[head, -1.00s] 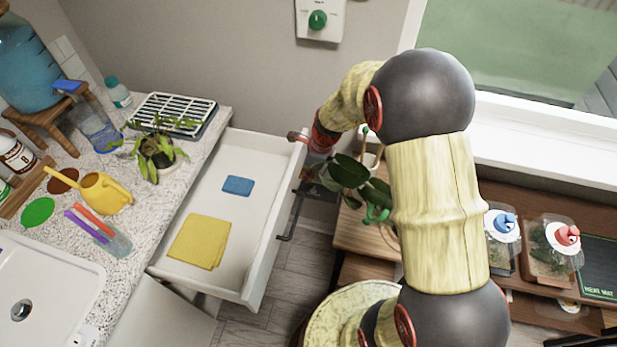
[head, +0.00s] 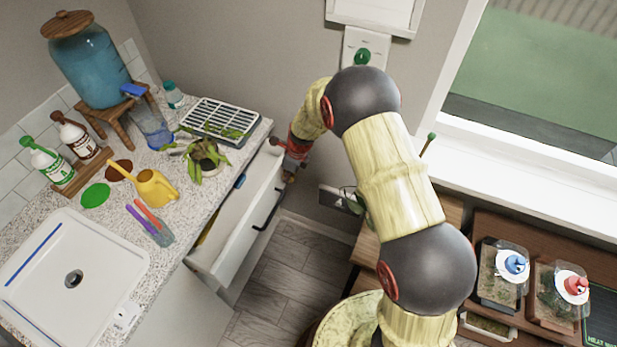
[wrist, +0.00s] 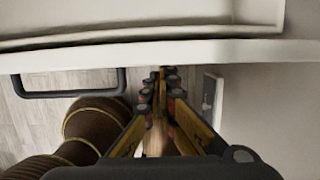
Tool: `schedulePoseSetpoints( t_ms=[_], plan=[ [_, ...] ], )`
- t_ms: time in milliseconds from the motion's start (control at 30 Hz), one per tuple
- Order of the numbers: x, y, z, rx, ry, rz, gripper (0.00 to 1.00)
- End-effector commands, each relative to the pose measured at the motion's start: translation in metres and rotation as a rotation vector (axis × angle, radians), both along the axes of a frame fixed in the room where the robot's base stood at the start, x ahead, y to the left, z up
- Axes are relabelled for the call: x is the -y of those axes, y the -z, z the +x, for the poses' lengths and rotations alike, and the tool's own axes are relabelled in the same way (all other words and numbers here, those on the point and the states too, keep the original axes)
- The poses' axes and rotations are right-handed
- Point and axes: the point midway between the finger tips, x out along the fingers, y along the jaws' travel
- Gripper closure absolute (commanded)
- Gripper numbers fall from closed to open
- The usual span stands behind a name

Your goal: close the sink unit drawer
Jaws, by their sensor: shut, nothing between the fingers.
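The sink unit drawer (head: 236,228) is white and stands partly open below the speckled counter. Its front panel carries a dark bar handle (head: 268,209). Inside, slivers of a blue item (head: 240,181) and a yellow cloth (head: 206,233) show; the counter hides the rest. My gripper (head: 278,144) is at the far end of the drawer front, by its top edge. In the wrist view my gripper (wrist: 160,78) is shut and empty, its tips at the drawer's front panel (wrist: 200,53), to the right of the handle (wrist: 68,84). I cannot tell whether they touch it.
The counter (head: 110,182) holds a sink (head: 100,265), a yellow watering can (head: 155,188), a potted plant (head: 205,160) and a drying rack (head: 222,118). A wooden shelf (head: 450,215) with lidded jars is at the right. Floor (head: 285,270) in front of the drawer is clear.

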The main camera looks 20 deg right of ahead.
Motion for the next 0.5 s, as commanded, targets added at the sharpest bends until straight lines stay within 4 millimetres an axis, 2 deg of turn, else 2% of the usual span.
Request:
schedulePoseSetpoints(
  t_ms=[33,200,500],
  plan=[
    [-0.013,-0.004,0.009,0.0,-0.005,0.0,1.0],
    [-0.044,-0.003,0.034,0.001,-0.004,-0.001,1.0],
    [-0.08,-0.001,0.063,0.002,-0.002,0.0,1.0]
  ],
)
